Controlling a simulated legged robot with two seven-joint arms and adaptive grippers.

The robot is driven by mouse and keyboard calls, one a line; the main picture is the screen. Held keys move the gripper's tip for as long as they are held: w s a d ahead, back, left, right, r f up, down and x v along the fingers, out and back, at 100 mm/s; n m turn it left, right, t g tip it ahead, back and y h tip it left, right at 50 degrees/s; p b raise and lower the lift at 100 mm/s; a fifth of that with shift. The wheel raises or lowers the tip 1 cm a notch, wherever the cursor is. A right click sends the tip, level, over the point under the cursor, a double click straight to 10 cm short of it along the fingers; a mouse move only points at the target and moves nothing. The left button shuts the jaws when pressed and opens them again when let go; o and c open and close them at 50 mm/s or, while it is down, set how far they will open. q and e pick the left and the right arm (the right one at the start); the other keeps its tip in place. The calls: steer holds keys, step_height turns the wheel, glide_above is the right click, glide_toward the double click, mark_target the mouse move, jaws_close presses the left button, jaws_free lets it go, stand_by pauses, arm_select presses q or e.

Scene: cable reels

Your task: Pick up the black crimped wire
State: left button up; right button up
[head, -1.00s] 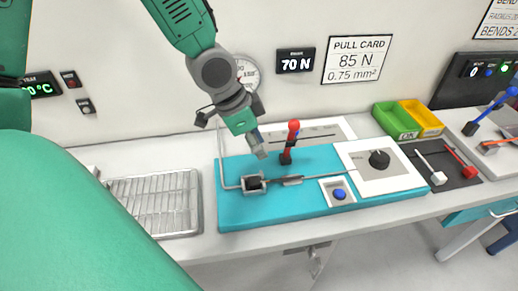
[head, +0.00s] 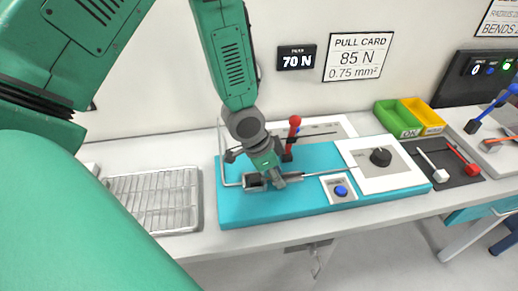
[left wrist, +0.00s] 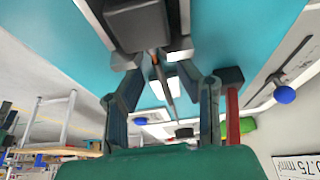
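On the teal board (head: 240,206), a dark block in a metal clamp (head: 254,183) sits at the left. A thin grey rod (head: 330,174) runs right from near it to the dial panel. My left gripper (head: 274,182) points down over this spot and hides much of it. In the left wrist view, the two fingers (left wrist: 162,82) stand apart. A thin dark piece (left wrist: 166,85) with an orange spot shows between them, below the black block (left wrist: 138,24). I cannot tell whether it is the black crimped wire. My right gripper is not in view.
A red-knobbed lever (head: 294,130) stands close behind my left gripper. A blue button (head: 341,191) and black dial (head: 380,157) are to the right. A wire rack (head: 150,202) lies left. Green (head: 398,121) and yellow (head: 424,116) bins stand back right.

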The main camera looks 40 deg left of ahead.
arm_select(q)
steer(key=shift+a, duration=0.15)
jaws_close()
steer(key=shift+a, duration=0.15)
